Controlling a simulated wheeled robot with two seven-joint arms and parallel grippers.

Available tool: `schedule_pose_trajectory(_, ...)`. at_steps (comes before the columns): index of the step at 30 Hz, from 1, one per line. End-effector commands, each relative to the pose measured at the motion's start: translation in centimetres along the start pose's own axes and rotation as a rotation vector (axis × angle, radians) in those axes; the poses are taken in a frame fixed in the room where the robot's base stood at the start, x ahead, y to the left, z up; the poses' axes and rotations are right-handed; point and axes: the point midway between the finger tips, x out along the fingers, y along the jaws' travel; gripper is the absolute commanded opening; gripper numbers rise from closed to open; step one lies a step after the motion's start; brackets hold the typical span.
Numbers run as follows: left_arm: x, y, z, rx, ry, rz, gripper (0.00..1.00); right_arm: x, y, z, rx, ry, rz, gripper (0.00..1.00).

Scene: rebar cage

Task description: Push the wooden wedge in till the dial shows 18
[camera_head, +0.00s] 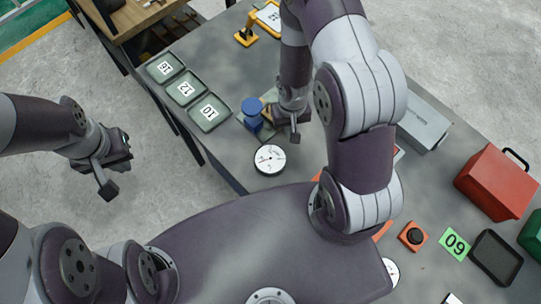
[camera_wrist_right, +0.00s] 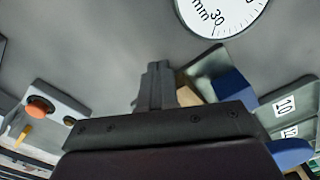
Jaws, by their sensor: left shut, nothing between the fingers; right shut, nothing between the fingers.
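My right gripper (camera_head: 295,136) is shut and empty, pointing down just beyond the dial. A tan wooden piece, seemingly the wedge (camera_wrist_right: 190,96), is partly hidden behind this gripper, beside a blue block (camera_wrist_right: 234,90). I cannot tell whether the gripper touches it. My left gripper (camera_head: 108,188) is shut and empty, out over the floor.
Green trays (camera_head: 228,122) marked 16, 12 and 10 line the table's left edge. A yellow stand (camera_head: 246,37) is at the back. A red box (camera_head: 494,183), black tray (camera_head: 496,258) and button box (camera_head: 413,236) are at right.

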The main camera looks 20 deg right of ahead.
Motion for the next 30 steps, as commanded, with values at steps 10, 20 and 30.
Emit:
schedule_pose_trajectory(10,-0.25,0.0,-0.03,0.0,0.0,0.0,0.0,-0.09,-0.06,-0.14,0.0,0.0,0.0,0.0)
schedule_pose_trajectory(20,-0.52,0.0,-0.07,0.0,0.0,0.0,0.0,-0.08,-0.15,-0.34,0.0,0.0,0.0,0.0)
schedule_pose_trajectory(30,-0.78,0.0,-0.09,0.0,0.0,0.0,0.0,-0.08,-0.25,-0.51,0.0,0.0,0.0,0.0)
